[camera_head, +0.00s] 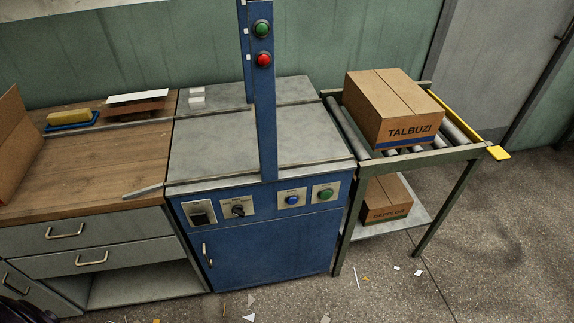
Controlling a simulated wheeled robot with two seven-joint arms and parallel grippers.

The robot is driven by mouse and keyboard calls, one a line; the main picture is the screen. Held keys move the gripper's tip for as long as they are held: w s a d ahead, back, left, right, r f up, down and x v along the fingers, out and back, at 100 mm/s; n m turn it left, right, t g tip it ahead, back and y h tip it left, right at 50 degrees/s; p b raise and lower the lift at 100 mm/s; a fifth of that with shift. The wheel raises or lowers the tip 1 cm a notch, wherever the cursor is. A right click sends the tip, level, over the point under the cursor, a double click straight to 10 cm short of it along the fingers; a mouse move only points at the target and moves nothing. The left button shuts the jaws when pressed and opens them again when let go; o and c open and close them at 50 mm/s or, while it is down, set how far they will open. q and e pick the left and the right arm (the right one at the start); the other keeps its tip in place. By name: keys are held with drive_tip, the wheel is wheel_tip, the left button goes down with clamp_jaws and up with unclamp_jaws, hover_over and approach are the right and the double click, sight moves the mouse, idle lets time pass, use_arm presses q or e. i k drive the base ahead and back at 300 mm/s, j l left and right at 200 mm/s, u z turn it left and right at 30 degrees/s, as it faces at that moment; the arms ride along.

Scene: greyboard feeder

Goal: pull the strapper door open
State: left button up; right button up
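The blue strapper (266,143) stands in the middle of the view, with a grey top and a blue upright. Its blue door (275,252) is on the front below the control panel and looks closed. A pale vertical handle (208,254) sits near the door's left edge. Neither gripper shows. A dark rounded part, likely mine, shows at the bottom left corner, far from the door.
A wooden workbench (95,165) with drawers adjoins the strapper on the left. A roller table (459,155) with a TALBUZI box (395,108) stands on the right, another box (386,198) on its shelf. Scraps (249,300) litter the floor before the door.

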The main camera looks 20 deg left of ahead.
sight(249, 253)
drive_tip(key=u, duration=0.8)
